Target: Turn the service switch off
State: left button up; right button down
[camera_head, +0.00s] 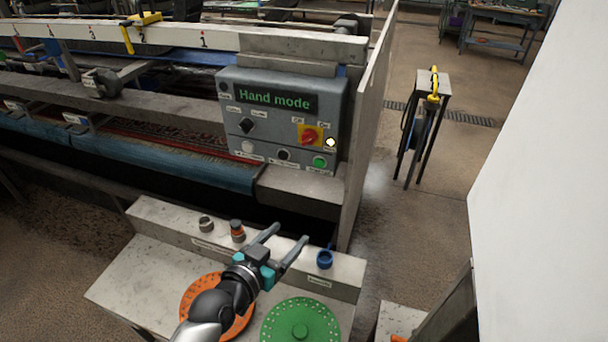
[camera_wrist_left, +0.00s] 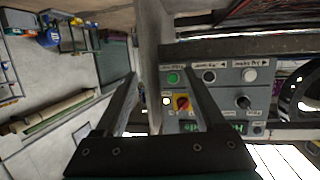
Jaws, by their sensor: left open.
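The red rotary switch on a yellow plate (camera_head: 309,136) sits on the right part of the grey control panel (camera_head: 235,94), with small off and on labels above it. I cannot tell clearly which way its handle points. In the left wrist view, the picture is turned over and the red switch (camera_wrist_left: 182,102) shows between the fingers, close to one of them. My left gripper (camera_head: 291,233) is open and empty, below and in front of the panel, above the console. It touches nothing that I can see. My right gripper is out of view.
The panel display (camera_head: 275,99) reads "Hand mode". A white light (camera_head: 331,142) glows beside the switch, with a green button (camera_head: 320,162) below. A thin upright plate (camera_head: 367,125) stands right of the panel. The console below holds an orange disc (camera_head: 217,306) and green disc (camera_head: 300,331).

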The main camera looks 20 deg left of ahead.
pick_arm(q)
notch_tip(320, 180, up, 11)
jog(key=w+a+t+p, duration=0.1)
jog(key=w+a+t, duration=0.1)
jog(key=a+t, duration=0.1)
jog(key=p, duration=0.2)
send_near(306, 143)
jog(key=shift+n+y, duration=0.4)
jog(key=w, duration=0.3)
jog(key=w+d, duration=0.1)
jog(key=w, duration=0.5)
jog(key=shift+d+f, duration=0.1)
jog(key=shift+d, duration=0.15)
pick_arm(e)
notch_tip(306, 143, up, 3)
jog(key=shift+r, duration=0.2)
pick_arm(q)
jog(key=shift+c, duration=0.4)
grip_shut()
